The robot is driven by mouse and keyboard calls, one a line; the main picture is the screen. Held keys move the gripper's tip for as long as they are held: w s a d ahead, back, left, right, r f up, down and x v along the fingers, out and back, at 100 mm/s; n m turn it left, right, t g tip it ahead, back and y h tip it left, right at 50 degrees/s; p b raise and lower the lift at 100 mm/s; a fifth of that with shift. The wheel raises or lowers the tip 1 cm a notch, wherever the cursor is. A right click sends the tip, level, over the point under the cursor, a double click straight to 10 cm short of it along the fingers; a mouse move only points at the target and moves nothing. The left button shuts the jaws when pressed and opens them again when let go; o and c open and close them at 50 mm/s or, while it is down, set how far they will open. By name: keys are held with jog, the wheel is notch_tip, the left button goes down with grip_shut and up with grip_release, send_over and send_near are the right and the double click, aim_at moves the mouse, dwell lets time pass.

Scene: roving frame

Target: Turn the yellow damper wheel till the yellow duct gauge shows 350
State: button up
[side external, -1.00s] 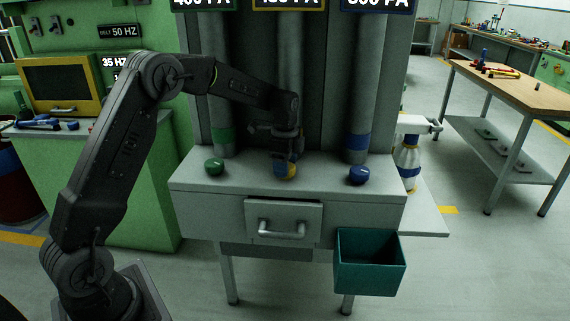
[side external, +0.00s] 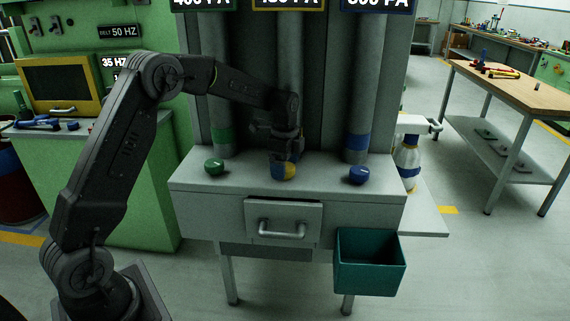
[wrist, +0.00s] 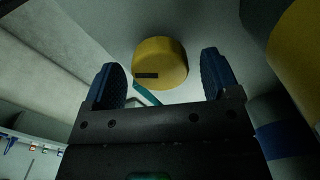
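The yellow damper wheel (side external: 290,173) sits on the grey ledge between a green and a blue wheel. It also shows in the wrist view (wrist: 160,58), with a dark mark on its side. My gripper (side external: 284,160) points down at the wheel, and a blue fingertip covers the wheel's left part in the side view. In the wrist view my gripper (wrist: 164,78) has its two blue fingers wide apart, one each side of the wheel, with gaps visible. The yellow-framed duct gauge (side external: 289,4) is cut off by the top edge; its number, seemingly in the 400s, cannot be read surely.
The green wheel (side external: 214,167) and blue wheel (side external: 359,175) stand on the same ledge (side external: 323,171), left and right. Ducts rise close behind. A drawer handle (side external: 282,230) and a teal bin (side external: 370,262) are on the front.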

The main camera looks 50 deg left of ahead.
jog(key=shift+r, duration=0.1)
notch_tip(320, 180, up, 14)
jog(key=shift+f, duration=0.2)
dwell(0.3)
dwell(0.4)
